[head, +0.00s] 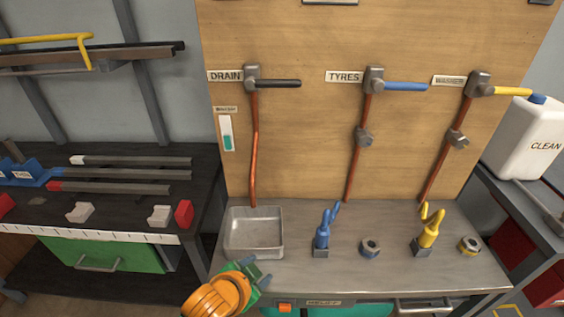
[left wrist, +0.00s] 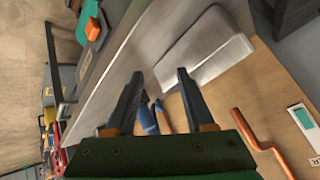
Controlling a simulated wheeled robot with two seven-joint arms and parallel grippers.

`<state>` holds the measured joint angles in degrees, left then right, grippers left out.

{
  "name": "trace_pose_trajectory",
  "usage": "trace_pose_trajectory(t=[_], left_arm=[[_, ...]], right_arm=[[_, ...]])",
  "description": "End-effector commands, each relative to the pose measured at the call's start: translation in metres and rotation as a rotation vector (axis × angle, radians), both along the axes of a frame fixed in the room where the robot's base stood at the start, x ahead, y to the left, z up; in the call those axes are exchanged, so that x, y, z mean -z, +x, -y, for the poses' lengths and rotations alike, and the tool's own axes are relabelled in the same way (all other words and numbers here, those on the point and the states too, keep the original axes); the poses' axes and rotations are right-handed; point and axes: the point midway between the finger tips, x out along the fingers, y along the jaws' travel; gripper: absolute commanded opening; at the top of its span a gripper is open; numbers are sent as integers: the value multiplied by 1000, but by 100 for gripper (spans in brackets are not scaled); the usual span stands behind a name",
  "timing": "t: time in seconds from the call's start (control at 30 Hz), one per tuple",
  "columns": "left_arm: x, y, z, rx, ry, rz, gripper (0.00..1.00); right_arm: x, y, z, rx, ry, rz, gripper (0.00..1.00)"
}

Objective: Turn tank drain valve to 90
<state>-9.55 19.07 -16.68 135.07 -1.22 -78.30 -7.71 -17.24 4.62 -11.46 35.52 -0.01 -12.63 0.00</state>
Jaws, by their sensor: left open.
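The drain valve (head: 252,75) is on the wooden board at the upper left, beside its DRAIN label (head: 226,77). Its black lever handle (head: 282,83) points right, about level. A copper pipe (head: 254,150) runs down from it. My left gripper (head: 258,272) is low, in front of the bench's front edge near the metal tray, well below the valve and apart from it. In the left wrist view its two dark fingers (left wrist: 160,76) are spread with nothing held between them. The drain valve handle is not seen in that view. My right gripper is not in view.
The metal tray (head: 253,247) sits under the drain pipe. Blue pliers (head: 323,237), yellow pliers (head: 429,232) and two nuts stand to the right. The blue TYRES lever (head: 405,87) and yellow lever (head: 512,91) are farther right. The board below the drain lever is clear.

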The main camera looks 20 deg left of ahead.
Motion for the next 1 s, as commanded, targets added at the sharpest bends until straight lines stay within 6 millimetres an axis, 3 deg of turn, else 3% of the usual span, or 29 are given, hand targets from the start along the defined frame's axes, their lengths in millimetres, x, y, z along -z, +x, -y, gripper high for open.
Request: trace_pose_trajectory(t=[0.17, 0.27, 0.43, 0.5, 0.6, 0.77, 1.0], left_arm=[[-55, 58, 3, 145, 158, 235, 53], [-102, 94, 3, 237, 295, 401, 53], [-211, 145, -6, 368, 644, 721, 53], [-258, 157, -13, 396, 802, 833, 53], [-302, 163, -23, 408, 958, 926, 53], [-326, 173, -27, 410, 1025, 963, 53], [-334, 213, -21, 410, 1020, 961, 53]], right_arm=[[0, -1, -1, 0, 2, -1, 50], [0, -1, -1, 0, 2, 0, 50], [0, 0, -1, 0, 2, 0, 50], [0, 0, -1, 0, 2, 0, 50], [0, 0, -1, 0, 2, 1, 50], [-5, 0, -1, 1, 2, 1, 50], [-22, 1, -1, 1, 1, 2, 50]])
